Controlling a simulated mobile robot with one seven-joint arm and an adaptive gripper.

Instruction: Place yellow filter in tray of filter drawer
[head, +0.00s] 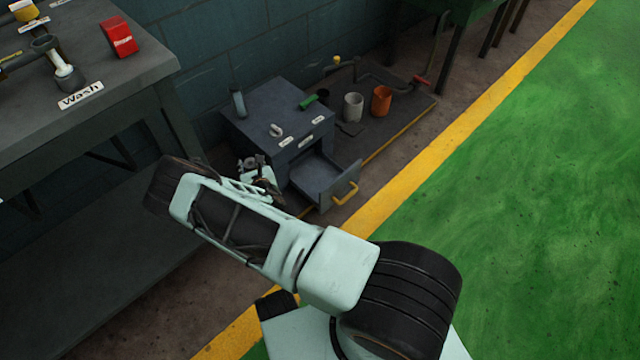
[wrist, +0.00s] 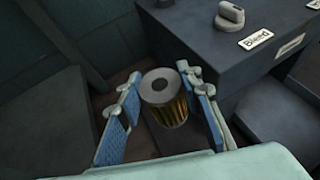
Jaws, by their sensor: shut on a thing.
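The yellow filter (wrist: 168,108) is a pleated yellow cylinder with a grey top cap and a dark centre hole. My gripper (wrist: 165,100) is shut on it, with a blue pad on either side, and it stands roughly upright in the wrist view. In the head view my gripper (head: 262,178) is left of the open filter drawer (head: 325,180), beside the dark cabinet (head: 272,110). The filter cannot be made out there, behind my arm. The drawer is pulled out, with a yellow handle (head: 346,193), and the visible part of its tray looks empty.
The cabinet top carries a bottle (head: 238,102), a grey knob (head: 276,130), labels and a green object (head: 308,102). A workbench (head: 120,70) is at left; green floor at right is clear.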

